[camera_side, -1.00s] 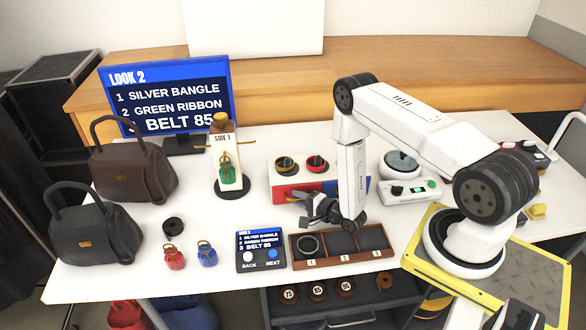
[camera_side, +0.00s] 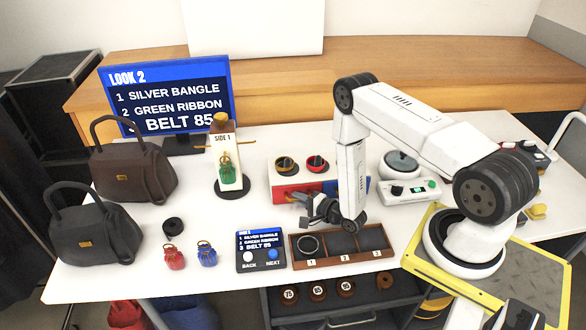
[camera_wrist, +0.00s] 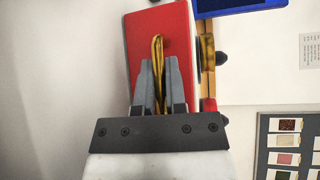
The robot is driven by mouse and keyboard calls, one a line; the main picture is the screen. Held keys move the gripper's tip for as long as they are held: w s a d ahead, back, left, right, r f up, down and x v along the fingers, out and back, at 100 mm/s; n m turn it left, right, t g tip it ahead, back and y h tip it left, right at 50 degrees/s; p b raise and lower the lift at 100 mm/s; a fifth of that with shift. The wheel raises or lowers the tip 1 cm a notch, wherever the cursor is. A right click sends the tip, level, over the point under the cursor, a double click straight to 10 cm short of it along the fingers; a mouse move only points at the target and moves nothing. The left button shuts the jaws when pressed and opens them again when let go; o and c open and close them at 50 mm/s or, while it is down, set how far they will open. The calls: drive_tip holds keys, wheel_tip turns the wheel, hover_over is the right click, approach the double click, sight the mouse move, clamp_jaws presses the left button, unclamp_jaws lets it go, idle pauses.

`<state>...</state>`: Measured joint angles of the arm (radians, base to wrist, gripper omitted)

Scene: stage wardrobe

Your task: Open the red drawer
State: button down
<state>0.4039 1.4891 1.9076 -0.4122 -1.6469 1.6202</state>
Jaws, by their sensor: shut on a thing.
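The red drawer (camera_side: 283,194) is in the low white box (camera_side: 277,181) near the table's middle, and my gripper partly hides its front. In the wrist view, the red drawer (camera_wrist: 140,40) shows as a large red face with a thin gold handle (camera_wrist: 158,46). My gripper (camera_wrist: 159,75) is shut on this handle, with one grey finger on each side. In the side view, my gripper (camera_side: 305,203) is at the front of the box. How far the drawer stands out is hard to tell.
A blue drawer (camera_wrist: 240,6) is beside the red one. A compartment tray (camera_side: 342,262) and a button panel (camera_side: 261,262) are in front. A ribbon stand (camera_side: 224,165) is left.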

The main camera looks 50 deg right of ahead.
idle(0.7)
drive_tip(key=s+a, duration=0.3)
drive_tip(key=shift+s+a, duration=0.2)
drive_tip(key=c, duration=1)
unclamp_jaws()
drive_tip(key=shift+s, duration=0.1)
drive_tip(key=shift+s+d+r, duration=0.1)
drive_tip(key=shift+s+r, duration=0.1)
drive_tip(key=shift+s, duration=1.05)
drive_tip(key=shift+s+a+r, duration=0.1)
drive_tip(key=shift+s+r, duration=0.1)
drive_tip(key=shift+s, duration=1.05)
drive_tip(key=shift+s+d+r, duration=0.1)
drive_tip(key=shift+s+r, duration=0.1)
drive_tip(key=shift+s, duration=1.05)
